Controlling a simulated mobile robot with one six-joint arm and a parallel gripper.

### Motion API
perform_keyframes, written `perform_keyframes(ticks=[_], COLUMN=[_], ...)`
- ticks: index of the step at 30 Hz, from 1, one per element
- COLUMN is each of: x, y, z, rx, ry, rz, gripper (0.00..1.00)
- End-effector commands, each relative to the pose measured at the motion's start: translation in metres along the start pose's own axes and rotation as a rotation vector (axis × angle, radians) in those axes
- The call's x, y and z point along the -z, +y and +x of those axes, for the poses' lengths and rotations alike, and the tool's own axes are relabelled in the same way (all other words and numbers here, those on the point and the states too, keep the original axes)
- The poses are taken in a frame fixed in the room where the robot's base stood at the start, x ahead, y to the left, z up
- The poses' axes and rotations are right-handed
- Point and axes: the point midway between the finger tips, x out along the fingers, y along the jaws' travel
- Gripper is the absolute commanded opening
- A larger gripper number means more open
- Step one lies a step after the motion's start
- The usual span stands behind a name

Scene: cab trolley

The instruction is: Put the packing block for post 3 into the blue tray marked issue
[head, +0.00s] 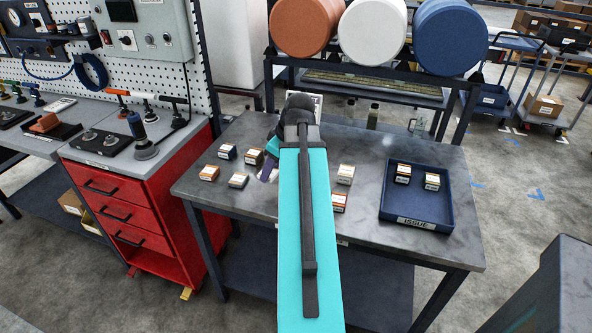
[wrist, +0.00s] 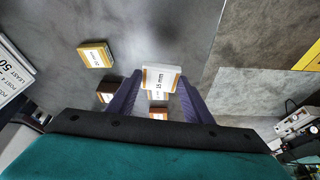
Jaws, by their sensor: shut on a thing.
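My gripper (wrist: 161,84) is shut on a small block (wrist: 160,78) with a white label reading 15 mm and an orange band, held between the purple fingertips in the wrist view. In the head view my gripper (head: 267,168) is over the left half of the grey table, partly hidden by my teal arm, and the held block cannot be made out. The blue tray (head: 386,212) marked ISSUE stands on the table's right side. Two labelled blocks (head: 403,173) (head: 432,182) lie inside it, with bare floor around them. Which block is for post 3 cannot be read.
Several loose blocks (head: 209,173) lie at the table's left. Two more blocks (head: 346,174) (head: 338,202) lie between my arm and the tray. A printed card (wrist: 14,78) in the wrist view reads POST 4. Large rolls (head: 372,27) hang behind the table. A red drawer cabinet (head: 125,205) stands left.

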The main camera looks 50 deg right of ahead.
Motion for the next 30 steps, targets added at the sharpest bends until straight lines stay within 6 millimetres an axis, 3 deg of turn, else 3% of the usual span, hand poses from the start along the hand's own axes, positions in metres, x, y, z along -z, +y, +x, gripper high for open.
perform_keyframes(ticks=[12,30], x=[0.088,0.191], y=[-0.06,-0.167], z=[0.023,0.045], rx=[-0.014,-0.035], ry=[0.002,0.001], rz=[0.031,0.081], gripper=[0.24,0.24])
